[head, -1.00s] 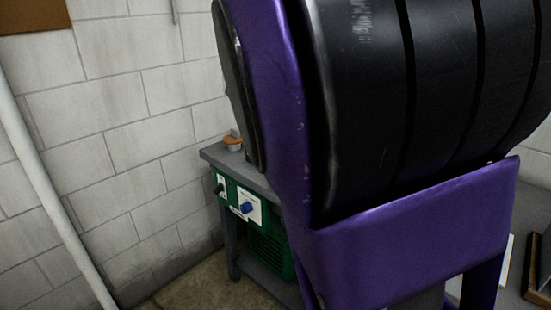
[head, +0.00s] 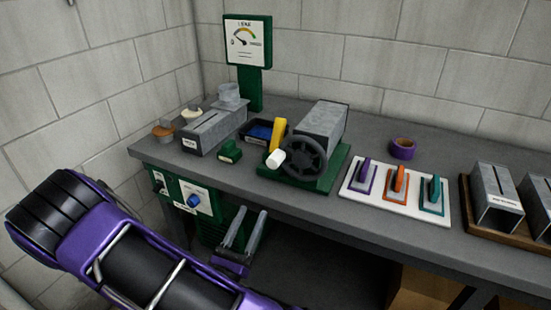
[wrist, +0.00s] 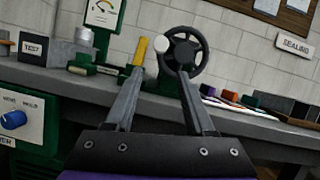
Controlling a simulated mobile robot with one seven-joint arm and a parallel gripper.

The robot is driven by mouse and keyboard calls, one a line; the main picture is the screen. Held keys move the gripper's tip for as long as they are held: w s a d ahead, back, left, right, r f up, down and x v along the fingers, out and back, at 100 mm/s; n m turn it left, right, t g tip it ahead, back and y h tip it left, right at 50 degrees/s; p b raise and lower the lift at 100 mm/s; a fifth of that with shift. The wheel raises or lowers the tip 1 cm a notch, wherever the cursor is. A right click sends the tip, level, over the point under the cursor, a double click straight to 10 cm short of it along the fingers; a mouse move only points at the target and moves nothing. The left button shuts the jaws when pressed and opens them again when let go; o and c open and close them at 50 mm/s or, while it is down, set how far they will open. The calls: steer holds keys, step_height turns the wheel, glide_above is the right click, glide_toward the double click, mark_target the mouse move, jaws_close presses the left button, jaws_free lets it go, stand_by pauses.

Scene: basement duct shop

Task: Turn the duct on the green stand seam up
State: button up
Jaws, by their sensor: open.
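A grey sheet-metal duct (head: 326,122) lies on the green stand (head: 325,180) on the bench. A dark handwheel (head: 322,165) with a white knob (head: 275,159) is at its near end, and a yellow lever (head: 277,133) stands on the left. I cannot make out a seam on the duct. My gripper (head: 252,211) is open and empty, in front of the bench and below its top edge. In the wrist view its fingers (wrist: 161,72) point toward the handwheel (wrist: 187,52), which is apart from them; the duct cannot be made out there.
A grey block marked TEST (head: 215,130), a dark tray (head: 262,133) and a green gauge (head: 247,48) are left of the stand. A white board with coloured handles (head: 378,208), purple tape (head: 403,148) and boxes on a wooden tray (head: 465,205) are right. Bench front edge lies before my gripper.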

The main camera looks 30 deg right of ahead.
mark_target(272, 168)
steer(key=p+x, duration=0.1)
steer(key=x, duration=1.6)
steer(key=shift+d+r, duration=0.1)
jaws_close()
steer(key=shift+s, duration=0.1)
stand_by(0.6)
